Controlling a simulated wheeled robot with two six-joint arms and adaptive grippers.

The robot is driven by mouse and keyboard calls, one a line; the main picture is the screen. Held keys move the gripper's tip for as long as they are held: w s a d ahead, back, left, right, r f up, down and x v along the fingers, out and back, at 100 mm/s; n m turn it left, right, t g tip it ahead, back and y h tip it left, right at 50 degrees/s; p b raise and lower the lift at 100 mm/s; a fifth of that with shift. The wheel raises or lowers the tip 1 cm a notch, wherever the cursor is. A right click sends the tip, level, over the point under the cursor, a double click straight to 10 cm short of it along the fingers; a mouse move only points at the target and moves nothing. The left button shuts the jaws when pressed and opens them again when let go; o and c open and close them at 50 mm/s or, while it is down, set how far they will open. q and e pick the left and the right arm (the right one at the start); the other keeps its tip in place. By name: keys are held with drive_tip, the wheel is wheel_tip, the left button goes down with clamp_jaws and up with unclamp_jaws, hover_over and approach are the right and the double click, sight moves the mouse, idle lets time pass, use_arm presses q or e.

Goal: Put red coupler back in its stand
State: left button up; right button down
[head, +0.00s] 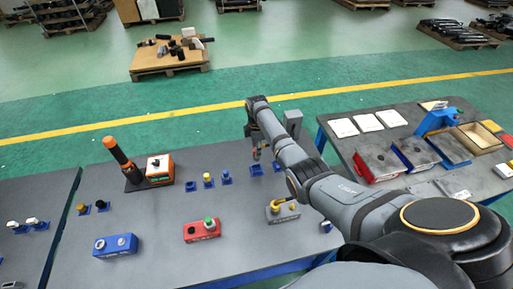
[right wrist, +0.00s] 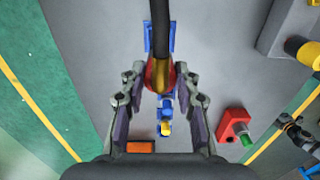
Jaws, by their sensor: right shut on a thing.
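My right gripper (head: 257,152) reaches over the far side of the grey table in the head view. In the right wrist view the gripper (right wrist: 160,84) is shut on the red coupler (right wrist: 178,74), which has a yellow middle and a black length running up the picture. Blue stands sit below: one (right wrist: 172,36) is partly hidden behind the black length, another lies under the coupler with a blue piece (right wrist: 166,106). In the head view two low blue stands (head: 256,171) (head: 277,168) lie near the gripper. My left gripper is not in view.
Left of these are a blue coupler (head: 226,176) and a yellow-topped one (head: 207,179). An orange device (head: 159,169), a red box with green button (head: 202,232), a blue box (head: 115,246) and a grey box with yellow part (head: 282,213) stand on the table.

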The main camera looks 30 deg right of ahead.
drive_tip(key=shift+w, duration=0.1)
drive_tip(key=shift+p, duration=0.3)
wheel_tip(320, 180, down, 5)
drive_tip(key=b, duration=0.3)
drive_tip(key=shift+r+b, duration=0.1)
drive_tip(key=shift+b, duration=0.3)
drive_tip(key=shift+f+b, duration=0.3)
drive_tip(key=shift+f, duration=0.2)
drive_tip(key=shift+f, duration=0.2)
drive_tip(key=shift+f+b, duration=1.15)
drive_tip(key=shift+f, duration=0.2)
drive_tip(key=c, duration=0.9)
unclamp_jaws()
drive_tip(key=shift+r, duration=0.1)
